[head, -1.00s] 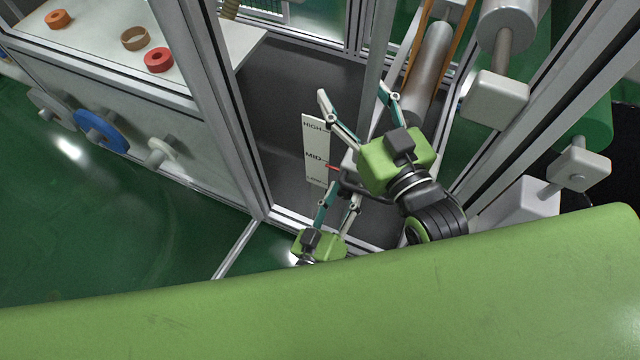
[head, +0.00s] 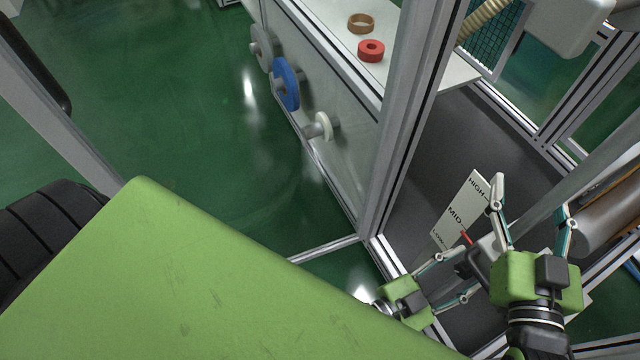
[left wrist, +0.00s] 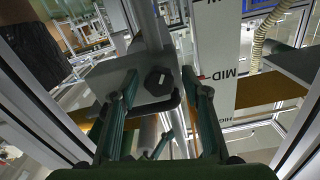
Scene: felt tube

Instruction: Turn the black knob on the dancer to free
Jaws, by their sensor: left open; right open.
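The black knob (left wrist: 158,81) with a pale mark sits on a grey plate (left wrist: 122,80) of the dancer in the left wrist view. I cannot make the knob out in the head view. My left gripper (head: 462,275) is open and points at the dancer. In the left wrist view its fingers (left wrist: 160,85) stand on either side of the knob; no contact is visible. The white HIGH/MID/LOW scale (head: 459,212) stands behind, with a red pointer (head: 466,237) near MID. My right gripper (head: 530,200) is open and empty, right of the scale.
Upright metal frame posts (head: 405,130) stand left of the scale. A steel roller (head: 610,220) lies at the right. A cabinet top with a red ring (head: 371,50) and a brown ring (head: 361,23) is at the top. Green floor (head: 200,120) is clear at the left.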

